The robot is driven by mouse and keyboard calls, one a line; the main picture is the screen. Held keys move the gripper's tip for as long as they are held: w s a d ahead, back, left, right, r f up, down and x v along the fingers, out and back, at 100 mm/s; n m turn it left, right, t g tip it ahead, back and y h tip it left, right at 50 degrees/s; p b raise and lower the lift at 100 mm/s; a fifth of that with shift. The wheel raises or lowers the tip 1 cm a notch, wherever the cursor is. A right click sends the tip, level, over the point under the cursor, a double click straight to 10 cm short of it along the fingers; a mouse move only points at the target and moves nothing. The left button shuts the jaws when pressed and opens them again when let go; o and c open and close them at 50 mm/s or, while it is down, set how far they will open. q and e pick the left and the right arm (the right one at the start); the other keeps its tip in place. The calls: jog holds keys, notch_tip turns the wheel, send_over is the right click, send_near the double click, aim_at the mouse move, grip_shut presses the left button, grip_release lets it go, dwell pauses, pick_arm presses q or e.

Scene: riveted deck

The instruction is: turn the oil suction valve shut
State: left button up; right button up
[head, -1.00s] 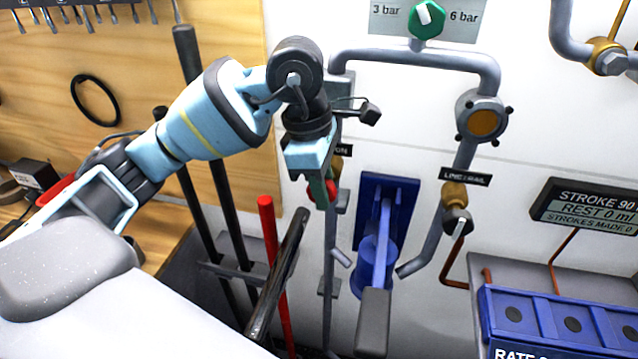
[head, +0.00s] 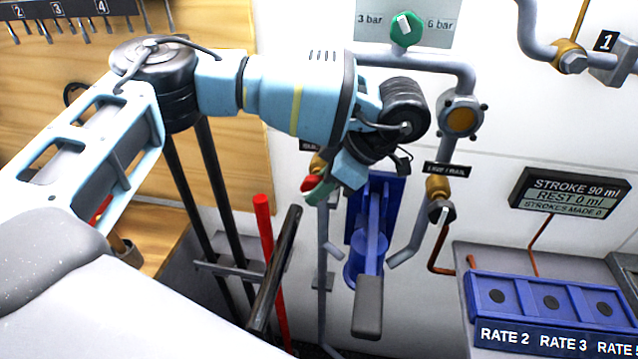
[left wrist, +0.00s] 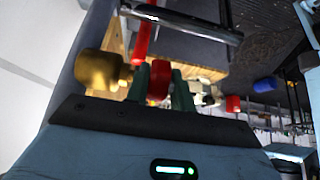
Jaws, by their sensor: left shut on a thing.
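The oil suction valve shows in the head view as a brass body (head: 318,160) with a red handle (head: 310,183), on a grey vertical pipe left of the blue pump. Its label is mostly covered by my arm. My left gripper (head: 321,190), with green fingers, is at the handle, its wrist to the right and tilted. In the left wrist view the red handle (left wrist: 159,80) sits between the two green fingers, and the brass body (left wrist: 98,70) is beside them. The gripper is shut on the handle. My right gripper is out of view.
The blue hand pump (head: 366,262) is just right of the valve. The LINE/RAIL valve (head: 439,190) is further right. A red bar (head: 264,232) and a dark tube (head: 276,268) stand lower left. A stroke display (head: 571,194) and blue rate boxes (head: 548,305) are at right.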

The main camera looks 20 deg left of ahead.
pick_arm(q)
jog(key=y, duration=0.3)
jog(key=shift+d+f+g, duration=0.1)
jog(key=shift+g, duration=0.3)
jog(key=shift+f+g+y, duration=0.2)
jog(key=shift+g+y, duration=0.1)
jog(key=shift+y, duration=1.3)
jog(key=o, duration=1)
jog(key=shift+f, duration=0.1)
